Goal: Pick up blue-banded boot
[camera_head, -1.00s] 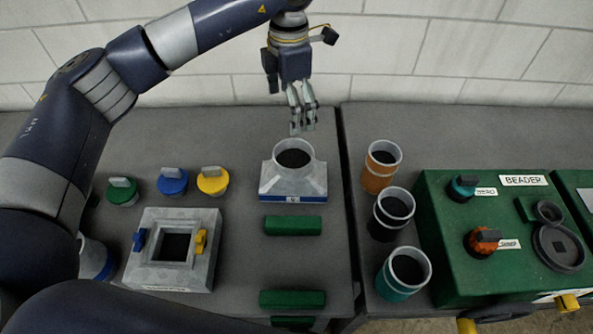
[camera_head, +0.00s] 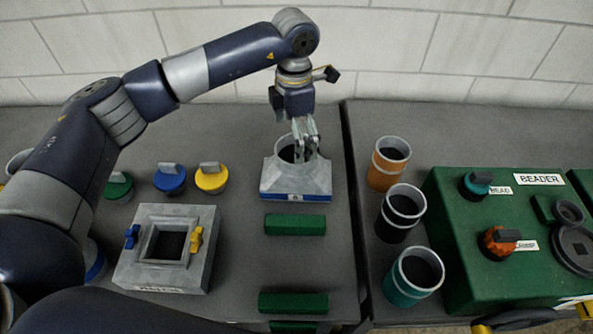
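The blue-banded boot (camera_head: 297,181) is a grey square-to-round fitting with a blue band along its lower edge. It stands upright on the left table, toward the back right. My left gripper (camera_head: 306,155) points down at the boot's round collar, with its fingers at the right part of the rim. The fingers hide part of the rim and opening. I cannot tell if they touch the collar or how far apart they are. My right gripper is not in view.
Green blocks (camera_head: 295,224) lie in front of the boot. A grey square fixture (camera_head: 168,275) and knobbed green, blue (camera_head: 170,181) and yellow plugs stand to the left. Banded cylinders (camera_head: 400,208) and the green beader (camera_head: 490,235) stand on the right table, past a gap.

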